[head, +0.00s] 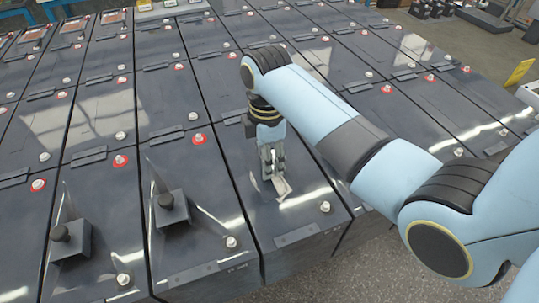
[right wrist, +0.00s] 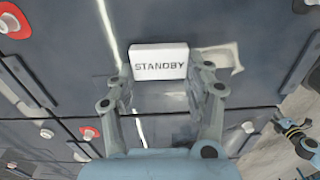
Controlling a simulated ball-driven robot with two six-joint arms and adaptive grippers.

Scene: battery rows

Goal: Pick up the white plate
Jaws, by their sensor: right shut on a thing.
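The white plate (right wrist: 160,64) carries the word STANDBY and sits between the fingers of my right gripper (right wrist: 163,80) in the right wrist view. In the head view the plate (head: 281,187) shows small and pale under my right gripper (head: 272,170), over a dark battery top (head: 245,212). My right gripper points down and is shut on the plate, with a finger at each side. A pale reflection lies beside the plate, and I cannot tell whether the plate touches the battery top.
Rows of glossy dark batteries fill the floor, with raised white and red-ringed terminals (head: 121,160). Two black knobbed blocks (head: 172,209) (head: 70,241) stand on batteries at the left. Speckled floor (head: 340,270) is clear at the front right. A yellow sign (head: 519,73) stands at the right.

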